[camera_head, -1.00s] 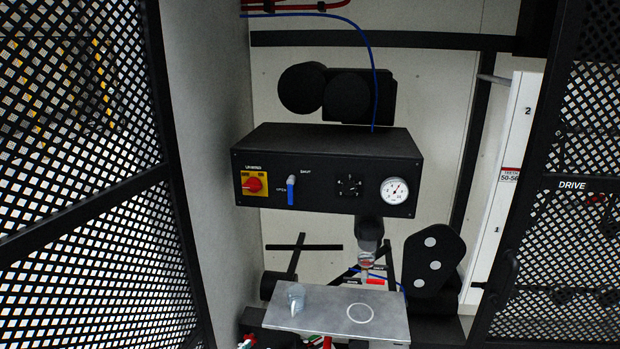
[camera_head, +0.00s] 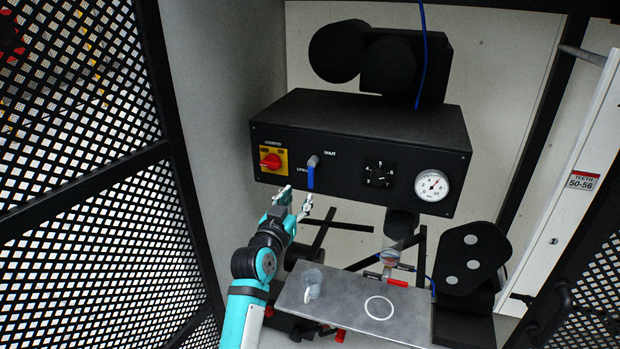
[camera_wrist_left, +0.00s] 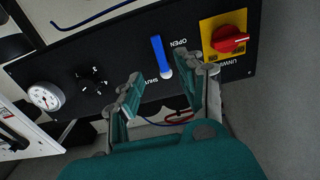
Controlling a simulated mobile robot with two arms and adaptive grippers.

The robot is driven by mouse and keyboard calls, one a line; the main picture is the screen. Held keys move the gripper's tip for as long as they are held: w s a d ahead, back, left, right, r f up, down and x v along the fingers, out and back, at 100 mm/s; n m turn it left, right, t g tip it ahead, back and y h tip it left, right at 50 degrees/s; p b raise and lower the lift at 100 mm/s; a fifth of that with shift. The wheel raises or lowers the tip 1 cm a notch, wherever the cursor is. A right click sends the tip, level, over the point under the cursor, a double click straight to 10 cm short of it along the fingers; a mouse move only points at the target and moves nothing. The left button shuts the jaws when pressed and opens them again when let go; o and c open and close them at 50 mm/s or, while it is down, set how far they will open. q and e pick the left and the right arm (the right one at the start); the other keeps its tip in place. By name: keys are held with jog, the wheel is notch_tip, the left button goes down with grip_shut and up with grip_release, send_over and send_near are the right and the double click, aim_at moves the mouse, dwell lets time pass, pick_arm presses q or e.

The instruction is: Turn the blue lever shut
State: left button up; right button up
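The blue lever (camera_head: 310,177) is on the front of the black control box (camera_head: 350,165), between the labels OPEN and SHUT. It hangs straight down from its pale pivot. My left gripper (camera_head: 297,198) is just below and left of the lever, fingers pointing up at the panel. In the left wrist view the open fingers (camera_wrist_left: 160,78) stand apart, with the lever (camera_wrist_left: 157,50) beyond the gap between them. The lever appears clear of both fingers. My right gripper is in neither view.
A red knob on a yellow plate (camera_head: 272,160) sits close left of the lever. A black dial (camera_head: 379,173) and a white gauge (camera_head: 431,185) are to the right. Below is a grey metal shelf (camera_head: 340,308) with a metal cup (camera_head: 313,281). Mesh panels flank both sides.

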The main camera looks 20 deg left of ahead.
aim_at(310, 180)
pick_arm(q)
jog(key=w, duration=0.8)
jog(key=shift+d+p, duration=0.15)
jog(key=shift+p, duration=0.2)
jog(key=shift+w, duration=0.65)
grip_shut()
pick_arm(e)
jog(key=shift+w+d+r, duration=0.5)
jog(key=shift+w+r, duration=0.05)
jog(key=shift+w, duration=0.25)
